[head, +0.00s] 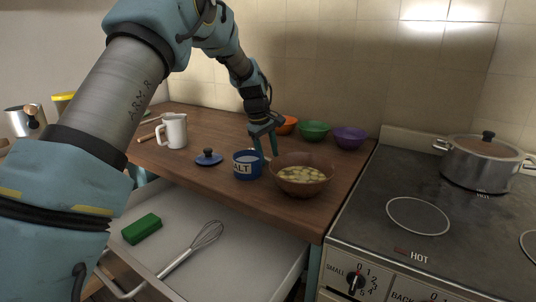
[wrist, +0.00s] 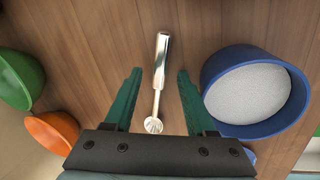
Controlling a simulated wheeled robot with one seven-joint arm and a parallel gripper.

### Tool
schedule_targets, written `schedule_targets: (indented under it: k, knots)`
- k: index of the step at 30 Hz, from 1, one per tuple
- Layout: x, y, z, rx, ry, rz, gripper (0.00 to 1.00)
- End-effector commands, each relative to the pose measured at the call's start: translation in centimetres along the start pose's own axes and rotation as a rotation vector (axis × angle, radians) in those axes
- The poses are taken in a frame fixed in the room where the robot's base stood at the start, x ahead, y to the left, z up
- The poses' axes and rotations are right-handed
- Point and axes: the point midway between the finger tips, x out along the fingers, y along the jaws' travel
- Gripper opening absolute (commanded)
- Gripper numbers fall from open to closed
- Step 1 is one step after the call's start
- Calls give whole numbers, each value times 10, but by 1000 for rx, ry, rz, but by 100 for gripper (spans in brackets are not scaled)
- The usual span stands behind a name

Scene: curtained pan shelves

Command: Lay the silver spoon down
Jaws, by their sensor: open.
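In the wrist view the silver spoon (wrist: 161,62) lies on the wooden counter (wrist: 105,40), its handle pointing away and its rounded end near my gripper. My gripper (wrist: 158,80) is open, with one green finger on each side of the spoon and a gap to it on both sides. I cannot tell how far the fingertips are above the counter. In the head view my gripper (head: 263,143) points down over the counter behind the blue salt pot, and the spoon cannot be made out there.
The blue salt pot (head: 247,165) stands close by, right of my gripper in the wrist view (wrist: 256,92). A brown bowl of food (head: 302,176) is beside it. Orange (head: 286,125), green (head: 314,131) and purple (head: 349,138) bowls line the back. A drawer (head: 210,245) is open below.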

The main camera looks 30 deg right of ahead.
Motion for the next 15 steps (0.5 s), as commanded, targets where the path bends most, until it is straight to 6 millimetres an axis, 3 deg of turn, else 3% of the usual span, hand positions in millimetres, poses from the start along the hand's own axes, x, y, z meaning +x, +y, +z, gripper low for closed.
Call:
schedule_targets:
  k: [3, 10, 15]
  knots:
    - [0, 0, 0, 0, 0, 0, 67]
    - [0, 0, 0, 0, 0, -1, 67]
    - [-15, 0, -1, 0, 3, 3, 67]
